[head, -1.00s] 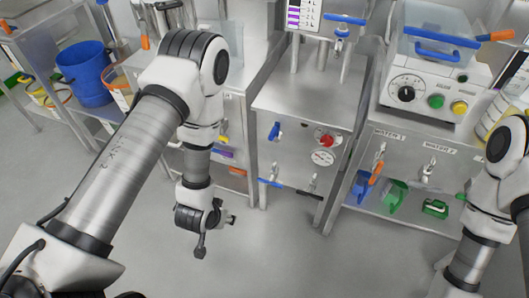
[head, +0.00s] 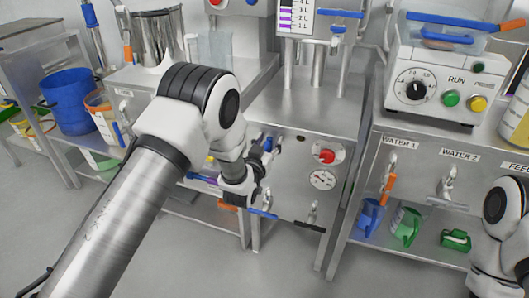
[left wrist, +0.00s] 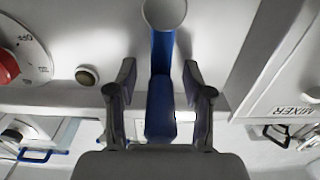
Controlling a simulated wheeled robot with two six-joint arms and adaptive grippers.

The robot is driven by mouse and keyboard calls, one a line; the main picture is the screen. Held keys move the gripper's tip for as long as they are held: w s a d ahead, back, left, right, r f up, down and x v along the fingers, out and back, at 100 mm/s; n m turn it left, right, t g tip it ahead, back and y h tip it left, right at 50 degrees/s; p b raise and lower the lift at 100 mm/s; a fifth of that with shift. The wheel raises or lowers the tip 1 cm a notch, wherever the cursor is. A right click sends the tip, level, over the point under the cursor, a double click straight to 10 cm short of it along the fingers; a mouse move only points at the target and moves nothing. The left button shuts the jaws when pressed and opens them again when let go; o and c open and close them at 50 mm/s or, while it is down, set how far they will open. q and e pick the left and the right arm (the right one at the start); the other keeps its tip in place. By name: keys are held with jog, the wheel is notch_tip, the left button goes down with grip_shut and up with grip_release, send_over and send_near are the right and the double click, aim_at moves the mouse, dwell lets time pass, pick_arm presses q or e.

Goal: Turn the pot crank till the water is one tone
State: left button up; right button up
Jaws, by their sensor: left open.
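My left gripper (head: 258,165) is at the front of the middle steel cabinet, over a blue handle (head: 268,145). In the left wrist view the gripper (left wrist: 158,90) is open, with the blue handle (left wrist: 160,112) between its two fingers. The handle runs down from a pale round end piece (left wrist: 164,12); I cannot tell whether the fingers touch it. A steel pot (head: 158,45) stands on the counter behind my left arm. No water surface shows, and I cannot tell which part is the pot's crank. My right gripper is out of the frames.
Beside the handle are a red knob (head: 326,156) and a round gauge (head: 322,180). A blue-and-black lever (head: 290,220) sticks out below. A blue bucket (head: 70,103) stands at left. The floor is clear.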

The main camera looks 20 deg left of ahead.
pick_arm(q)
jog(key=shift+w, duration=0.1)
jog(key=shift+c, duration=0.3)
grip_shut()
dwell(0.4)
